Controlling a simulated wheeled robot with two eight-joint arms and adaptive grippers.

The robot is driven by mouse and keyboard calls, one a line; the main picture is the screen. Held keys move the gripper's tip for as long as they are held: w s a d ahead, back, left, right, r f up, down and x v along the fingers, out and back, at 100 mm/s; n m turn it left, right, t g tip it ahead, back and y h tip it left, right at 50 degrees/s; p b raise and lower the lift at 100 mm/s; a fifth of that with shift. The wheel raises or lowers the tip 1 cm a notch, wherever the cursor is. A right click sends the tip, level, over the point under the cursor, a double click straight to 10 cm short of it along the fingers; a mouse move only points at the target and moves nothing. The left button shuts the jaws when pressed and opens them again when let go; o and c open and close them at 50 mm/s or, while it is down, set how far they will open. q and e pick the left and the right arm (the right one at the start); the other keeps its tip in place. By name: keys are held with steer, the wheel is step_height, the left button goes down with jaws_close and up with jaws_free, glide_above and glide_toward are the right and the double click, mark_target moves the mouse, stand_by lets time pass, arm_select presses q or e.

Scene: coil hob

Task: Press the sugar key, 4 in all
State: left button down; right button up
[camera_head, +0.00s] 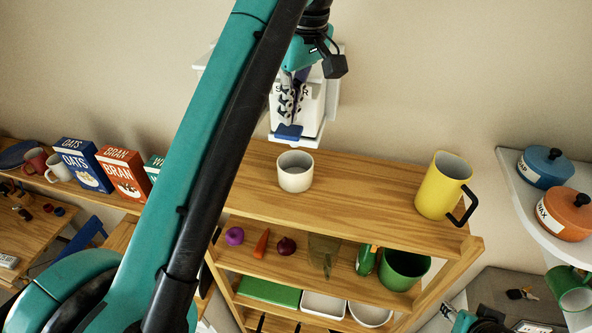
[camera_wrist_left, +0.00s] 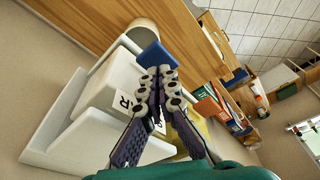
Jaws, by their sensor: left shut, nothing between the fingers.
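The white sugar dispenser (camera_head: 313,108) is mounted on the wall above the wooden shelf unit, its lettering partly hidden by my left gripper. Its blue key (camera_head: 288,132) sticks out at the lower front; it also shows in the left wrist view (camera_wrist_left: 152,55). My left gripper (camera_head: 288,121) is shut and empty, its fingertips pointing down just over the blue key. In the left wrist view the fingertips (camera_wrist_left: 160,72) overlap the key's edge; I cannot tell whether they touch it. A teal and black part of my right arm shows at the bottom right, its fingers not clear.
A cream cup (camera_head: 295,173) stands on the shelf top below the dispenser. A yellow mug (camera_head: 440,188) stands to its right. Blue and orange pots (camera_head: 566,213) sit on a white shelf at right. Cereal boxes (camera_head: 122,172) stand at left. The shelf top between cup and mug is clear.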

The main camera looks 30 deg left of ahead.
arm_select(q)
steer(key=shift+f, duration=0.2)
steer(key=shift+f+b, duration=0.95)
steer(key=shift+f, duration=0.35)
steer(key=shift+r, duration=0.1)
steer(key=shift+r+p, duration=1.45)
steer(key=shift+f, duration=0.15)
